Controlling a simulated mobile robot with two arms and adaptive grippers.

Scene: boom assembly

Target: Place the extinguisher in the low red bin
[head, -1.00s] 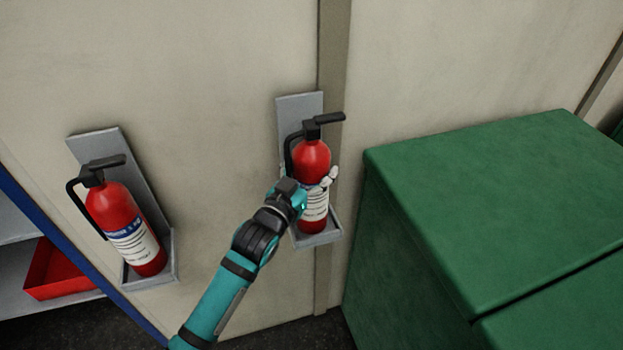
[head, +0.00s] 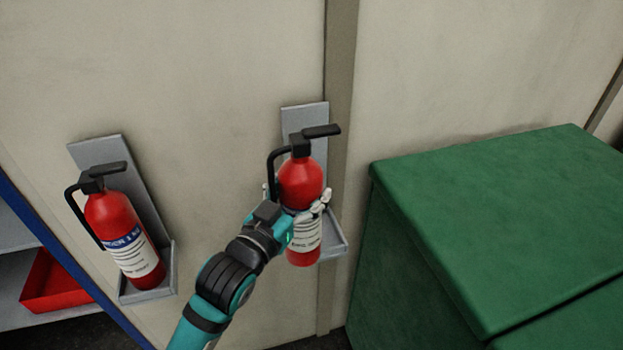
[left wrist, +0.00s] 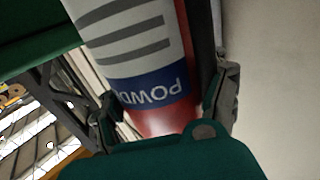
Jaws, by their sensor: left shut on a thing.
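A red extinguisher (head: 302,183) with a black handle and white label is upright in the head view, in front of its grey wall bracket (head: 335,243). My left gripper (head: 304,213) is shut around its body at the label. The left wrist view shows the extinguisher (left wrist: 150,75) close up between my left gripper's fingers (left wrist: 165,108). My right gripper is not in view.
A second extinguisher (head: 122,228) stands in another wall bracket (head: 152,293) at the left. A large green box (head: 510,215) fills the right side. A blue upright (head: 65,262) runs between the shelf and the pale wall.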

